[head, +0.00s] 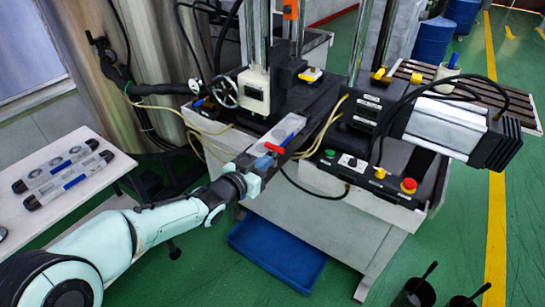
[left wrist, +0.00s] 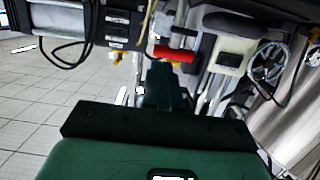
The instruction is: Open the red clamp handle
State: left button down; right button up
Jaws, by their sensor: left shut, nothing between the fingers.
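The red clamp handle (head: 275,148) is small and sits at the front of the machine, just beyond my left gripper (head: 262,160). In the left wrist view the red handle (left wrist: 175,53) lies crosswise, just past the fingertips of my left gripper (left wrist: 165,68). The fingers are shut with nothing between them. I cannot tell whether the fingertips touch the handle. A clear and blue mould piece (head: 283,132) lies just behind the handle. My right gripper is in neither view.
A handwheel (head: 223,91) is at the back left. Yellow hoses (head: 322,135) run close by. A white table (head: 85,190) with moulds stands left. A blue bin (head: 275,255) lies below.

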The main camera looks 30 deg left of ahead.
aim_at(279, 152)
pick_arm(q)
jog(key=shift+x, duration=2.15)
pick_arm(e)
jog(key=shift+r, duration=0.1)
